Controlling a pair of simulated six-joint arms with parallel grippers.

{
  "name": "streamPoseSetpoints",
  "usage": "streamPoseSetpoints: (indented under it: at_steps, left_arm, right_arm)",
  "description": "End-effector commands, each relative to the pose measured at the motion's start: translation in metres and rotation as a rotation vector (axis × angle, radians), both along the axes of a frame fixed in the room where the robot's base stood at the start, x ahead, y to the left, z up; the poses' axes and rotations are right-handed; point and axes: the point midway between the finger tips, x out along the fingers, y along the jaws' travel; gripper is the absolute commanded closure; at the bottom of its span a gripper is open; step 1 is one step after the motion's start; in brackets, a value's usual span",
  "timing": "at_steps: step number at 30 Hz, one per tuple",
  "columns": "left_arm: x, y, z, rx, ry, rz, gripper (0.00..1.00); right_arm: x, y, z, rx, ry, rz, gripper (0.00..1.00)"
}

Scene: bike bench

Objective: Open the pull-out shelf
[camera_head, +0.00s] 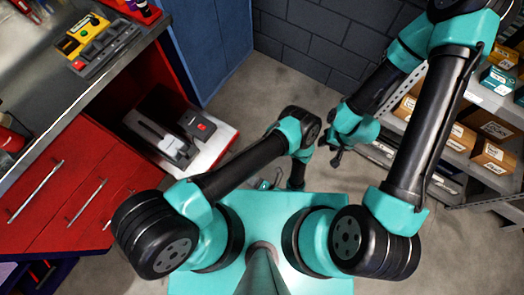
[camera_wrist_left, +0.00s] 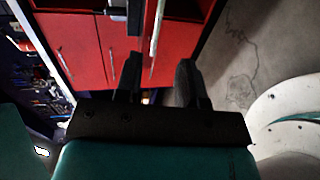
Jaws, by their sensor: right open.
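What looks like the pull-out shelf (camera_head: 212,160) is a pale slab at the bench's side, between the red drawers and the blue cabinet. A dark and grey device with a red button (camera_head: 195,124) sits on it. My left gripper (camera_head: 268,184) is low beside my base, partly hidden by my arm and apart from the slab. In the left wrist view its two dark fingers (camera_wrist_left: 158,82) are apart with nothing between them. My right gripper (camera_head: 337,156) is open and empty over the floor.
Red drawers (camera_head: 78,190) with bar handles are under the grey bench top (camera_head: 62,82) at left. A blue cabinet (camera_head: 210,42) stands behind. A metal rack (camera_head: 466,105) with boxes is at right. The floor (camera_head: 275,90) between is clear.

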Motion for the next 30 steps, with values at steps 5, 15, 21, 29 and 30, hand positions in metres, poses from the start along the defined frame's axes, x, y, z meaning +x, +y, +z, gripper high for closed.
streamPoseSetpoints:
  at_steps: [5, 15, 21, 29, 30]
  left_arm:
    - [-0.008, -0.013, 0.004, 0.001, -0.001, 0.005, 0.64]
    - [-0.014, -0.02, 0.005, 0.0, 0.001, 0.014, 0.64]
    - [-0.014, -0.02, 0.005, 0.0, 0.001, 0.013, 0.64]
    - [-0.013, -0.018, 0.004, -0.004, 0.024, 0.016, 0.64]
    - [-0.011, -0.016, 0.003, -0.008, 0.046, 0.016, 0.64]
  right_arm:
    - [0.0, 0.0, 0.0, 0.0, 0.0, 0.001, 0.57]
    - [0.0, 0.0, 0.0, 0.0, 0.0, 0.001, 0.57]
    - [0.0, 0.0, 0.0, 0.0, 0.0, 0.0, 0.57]
    - [0.0, 0.0, 0.0, 0.0, 0.0, 0.0, 0.57]
    - [0.0, 0.0, 0.0, 0.0, 0.0, 0.0, 0.57]
